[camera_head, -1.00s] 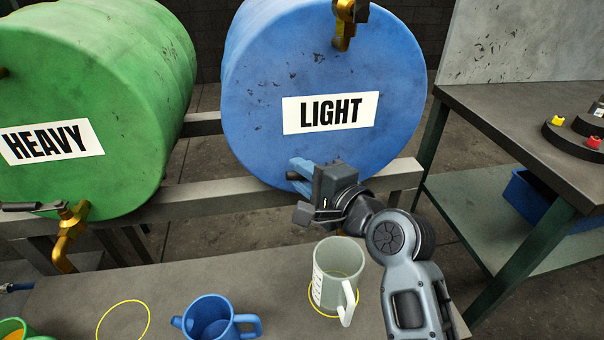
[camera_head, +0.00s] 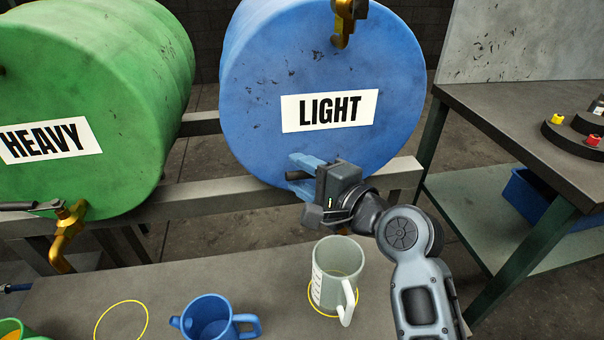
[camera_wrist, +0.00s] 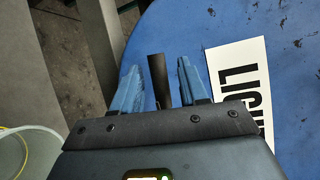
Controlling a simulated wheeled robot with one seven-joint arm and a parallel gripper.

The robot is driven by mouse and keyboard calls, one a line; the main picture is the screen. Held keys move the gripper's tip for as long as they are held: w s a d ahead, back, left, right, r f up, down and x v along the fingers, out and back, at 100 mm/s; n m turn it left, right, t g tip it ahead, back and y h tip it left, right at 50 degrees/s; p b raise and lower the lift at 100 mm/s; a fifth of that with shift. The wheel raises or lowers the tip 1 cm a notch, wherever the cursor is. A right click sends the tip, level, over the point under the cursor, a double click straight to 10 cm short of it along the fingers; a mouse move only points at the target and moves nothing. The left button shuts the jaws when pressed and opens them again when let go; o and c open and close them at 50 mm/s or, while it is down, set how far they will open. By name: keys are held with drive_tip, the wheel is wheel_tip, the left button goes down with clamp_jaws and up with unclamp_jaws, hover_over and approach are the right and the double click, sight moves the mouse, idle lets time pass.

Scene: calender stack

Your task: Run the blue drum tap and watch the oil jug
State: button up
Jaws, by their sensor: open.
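The blue drum (camera_head: 250,110) lies on its side on a rack, with a LIGHT label on its face. My gripper (camera_head: 290,175) is open at the drum's lower face. A dark tap handle (camera_wrist: 157,82) stands between its two blue fingers in the wrist view, with a visible gap on each side. The tap's body and spout are hidden behind my gripper. The clear oil jug (camera_head: 334,257) stands upright in a yellow ring below my gripper, with a white scale strip on its side. I see no oil in it. Its rim shows at the wrist view's lower left (camera_wrist: 22,135).
A green HEAVY drum (camera_head: 80,185) with a brass tap (camera_head: 68,240) is at left. A blue jug (camera_head: 209,318) and a green jug (camera_head: 14,329) stand on the bench (camera_head: 165,285), near an empty yellow ring (camera_head: 98,318). A dark table (camera_head: 500,115) is at right.

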drive_tip(key=v, duration=0.7)
drive_tip(key=shift+s+d, duration=0.2)
